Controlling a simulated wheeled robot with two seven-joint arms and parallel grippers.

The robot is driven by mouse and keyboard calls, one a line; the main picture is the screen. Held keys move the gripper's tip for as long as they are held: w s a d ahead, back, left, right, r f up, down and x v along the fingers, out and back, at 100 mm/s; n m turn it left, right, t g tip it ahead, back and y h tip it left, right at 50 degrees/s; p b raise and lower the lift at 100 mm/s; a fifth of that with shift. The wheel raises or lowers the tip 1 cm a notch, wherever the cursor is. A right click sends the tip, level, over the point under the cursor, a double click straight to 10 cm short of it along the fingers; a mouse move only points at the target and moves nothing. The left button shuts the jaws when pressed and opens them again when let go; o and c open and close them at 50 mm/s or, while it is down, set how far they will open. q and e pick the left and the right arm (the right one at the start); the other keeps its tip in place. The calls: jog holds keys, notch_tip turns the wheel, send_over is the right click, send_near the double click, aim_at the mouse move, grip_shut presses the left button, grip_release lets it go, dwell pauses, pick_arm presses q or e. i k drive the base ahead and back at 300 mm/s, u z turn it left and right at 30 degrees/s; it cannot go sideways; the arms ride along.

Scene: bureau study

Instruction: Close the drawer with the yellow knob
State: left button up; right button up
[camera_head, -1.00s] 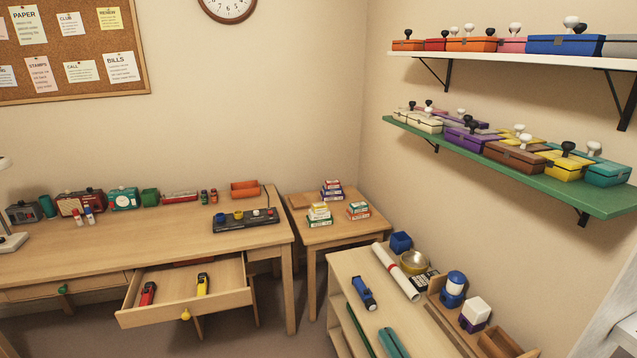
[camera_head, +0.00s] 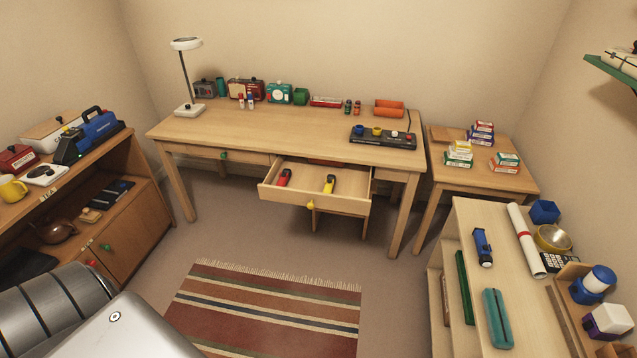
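The drawer (camera_head: 332,202) with the yellow knob (camera_head: 310,205) is pulled out from the right part of the wooden desk (camera_head: 300,133). A red tool (camera_head: 284,178) and a yellow tool (camera_head: 329,184), each with black parts, lie inside it. A second drawer (camera_head: 200,153) with a green knob (camera_head: 223,156) sits flush in the desk at left. Neither of my grippers is in view. Only a dark ribbed and pale part of my own body shows at lower left, well away from the drawer.
A striped rug (camera_head: 265,310) lies on the floor before the desk. A brown cabinet (camera_head: 150,215) stands at left. A side table (camera_head: 480,178) and a pale shelf unit (camera_head: 470,225) stand at right. The floor between desk and rug is clear.

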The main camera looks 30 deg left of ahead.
aim_at(350, 192)
jog(key=k, duration=0.6)
jog(key=u, duration=0.6)
jog(key=i, duration=1.35)
jog(key=z, duration=0.6)
